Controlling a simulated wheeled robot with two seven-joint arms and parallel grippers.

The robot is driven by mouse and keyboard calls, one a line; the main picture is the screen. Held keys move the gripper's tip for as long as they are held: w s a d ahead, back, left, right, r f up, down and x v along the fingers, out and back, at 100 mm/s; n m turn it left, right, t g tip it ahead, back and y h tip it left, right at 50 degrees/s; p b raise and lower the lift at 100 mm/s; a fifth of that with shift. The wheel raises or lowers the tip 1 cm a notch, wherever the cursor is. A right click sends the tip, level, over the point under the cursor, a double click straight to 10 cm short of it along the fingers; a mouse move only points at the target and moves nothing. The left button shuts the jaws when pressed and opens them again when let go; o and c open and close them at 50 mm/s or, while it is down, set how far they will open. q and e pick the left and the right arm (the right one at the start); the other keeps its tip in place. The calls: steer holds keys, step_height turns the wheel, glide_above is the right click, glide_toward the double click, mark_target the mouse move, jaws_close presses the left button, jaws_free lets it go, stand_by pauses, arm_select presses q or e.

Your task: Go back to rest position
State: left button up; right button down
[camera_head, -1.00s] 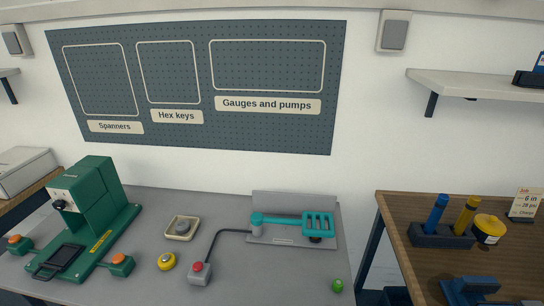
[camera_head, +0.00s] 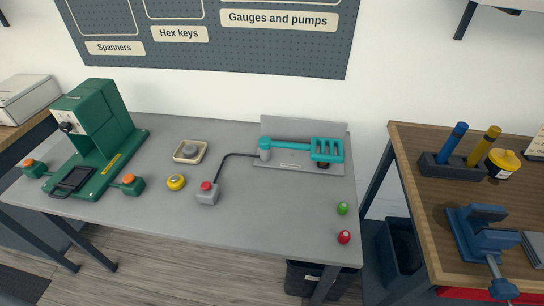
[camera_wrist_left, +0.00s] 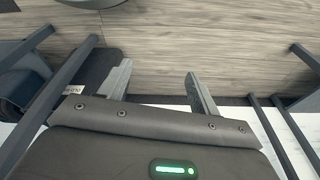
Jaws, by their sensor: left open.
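My left gripper (camera_wrist_left: 160,88) shows in the left wrist view. Its two fingers stand wide apart with nothing between them, over the wood-look floor (camera_wrist_left: 200,60). Neither gripper shows in the head view, and my right gripper is in no view. The grey table (camera_head: 260,215) in the head view has no arm over it.
On the table stand a green press (camera_head: 95,135), a grey box with a red button (camera_head: 207,193), a teal-handled device (camera_head: 300,148), and green (camera_head: 342,208) and red (camera_head: 344,237) knobs. A wooden bench (camera_head: 440,215) with a blue vise (camera_head: 485,235) is at right. Dark bins stand below.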

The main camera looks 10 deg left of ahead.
arm_select(q)
steer(key=s+a+f+b, duration=0.1)
steer(key=s+f+b, duration=0.1)
steer(key=s+f, duration=0.6)
steer(key=s+a+f+g+b, duration=0.1)
steer(key=s+a+f+b, duration=0.1)
steer(key=s+f, duration=0.7)
step_height(320, 180, down, 6)
steer(key=shift+r, duration=0.2)
